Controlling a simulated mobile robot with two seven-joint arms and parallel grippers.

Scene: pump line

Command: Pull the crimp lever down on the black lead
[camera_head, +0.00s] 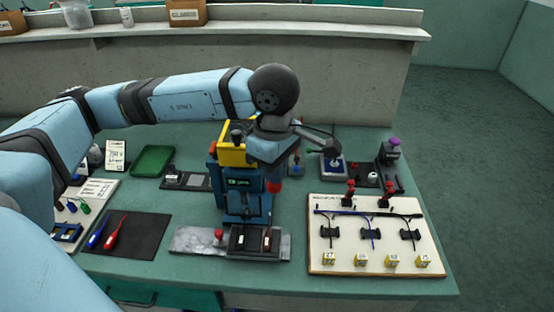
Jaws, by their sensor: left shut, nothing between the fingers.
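My left arm reaches in from the left, and its gripper (328,148) points right over the table, above and behind the wiring board. It is shut and empty, apart from the board's levers. The pale wiring board (345,262) lies at the right front. Two red levers (350,190) (387,196) stand upright at its back part. Thin dark leads, including a black lead (404,217) and a blue lead (369,224), run forward to black connectors (371,234). I cannot tell which lever belongs to the black lead. My right gripper is not in view.
A blue and yellow machine (245,205) stands left of the board, partly hidden by my wrist. A grey plate (190,241) lies before it. A purple-capped device (391,152) stands behind the board.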

